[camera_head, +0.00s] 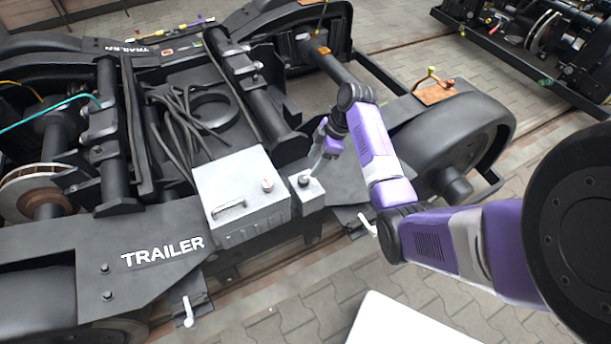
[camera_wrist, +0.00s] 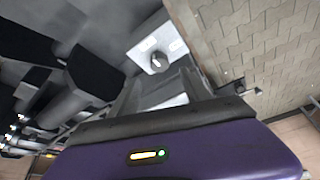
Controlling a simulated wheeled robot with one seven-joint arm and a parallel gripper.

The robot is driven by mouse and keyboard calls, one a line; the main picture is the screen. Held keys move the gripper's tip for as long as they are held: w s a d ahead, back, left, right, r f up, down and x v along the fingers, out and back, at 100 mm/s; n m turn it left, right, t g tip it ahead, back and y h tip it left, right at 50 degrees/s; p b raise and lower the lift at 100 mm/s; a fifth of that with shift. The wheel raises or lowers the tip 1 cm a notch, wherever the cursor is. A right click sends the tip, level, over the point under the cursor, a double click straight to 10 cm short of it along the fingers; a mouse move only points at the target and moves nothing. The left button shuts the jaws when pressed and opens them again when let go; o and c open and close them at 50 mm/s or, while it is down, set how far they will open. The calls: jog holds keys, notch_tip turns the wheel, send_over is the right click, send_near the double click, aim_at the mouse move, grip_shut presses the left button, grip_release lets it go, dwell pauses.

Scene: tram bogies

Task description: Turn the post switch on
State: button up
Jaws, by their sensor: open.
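A small grey box with a dark knob on its top, which looks like the post switch (camera_head: 307,189), stands beside the right side of a larger grey cabinet. In the wrist view the post switch (camera_wrist: 155,49) shows a pale top plate with a round knob just beyond the fingers. My gripper (camera_head: 318,168) points down above this box, its fingers close over the knob. In the wrist view my gripper (camera_wrist: 160,78) is open, with one finger on each side and nothing held. I cannot tell whether the fingers touch the knob or which position it is in.
The grey cabinet (camera_head: 242,196) has a handle and its own knob on top. The black bogie frame marked TRAILER (camera_head: 110,262) surrounds it, with loose cables (camera_head: 185,120) behind. A wheel cover (camera_head: 445,125) stands to the right. Paved floor (camera_head: 300,310) lies in front.

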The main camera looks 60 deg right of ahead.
aim_at(304, 178)
jog(key=shift+b+x, duration=0.35)
jog(key=shift+x, duration=3.55)
jog(key=shift+w, duration=0.1)
grip_shut()
